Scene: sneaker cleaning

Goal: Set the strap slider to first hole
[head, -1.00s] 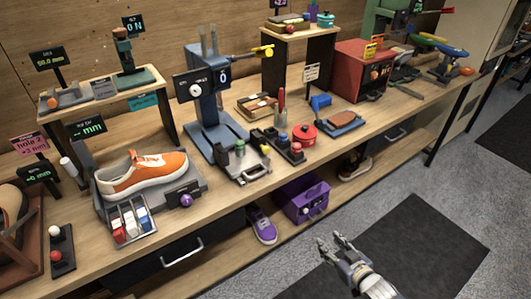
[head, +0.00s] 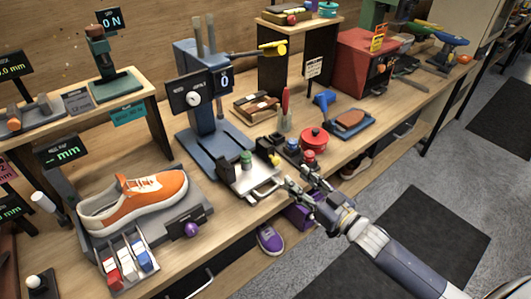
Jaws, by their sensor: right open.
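I cannot pick out the strap slider or its holes with certainty. My right gripper (head: 299,180) is open and empty at the bench's front edge, right of a pale metal fixture (head: 238,183) with a green knob (head: 246,159). A red knob (head: 309,157) and a blue knob (head: 292,145) stand just beyond the fingertips. Contact cannot be told. My left gripper is not in view.
An orange sneaker (head: 135,203) sits on a grey stand at left, with a purple knob (head: 192,229) beside it. A blue press (head: 205,120) stands behind the fixture. A red pot (head: 314,139) is near the knobs. A purple shoe (head: 270,240) lies on the lower shelf.

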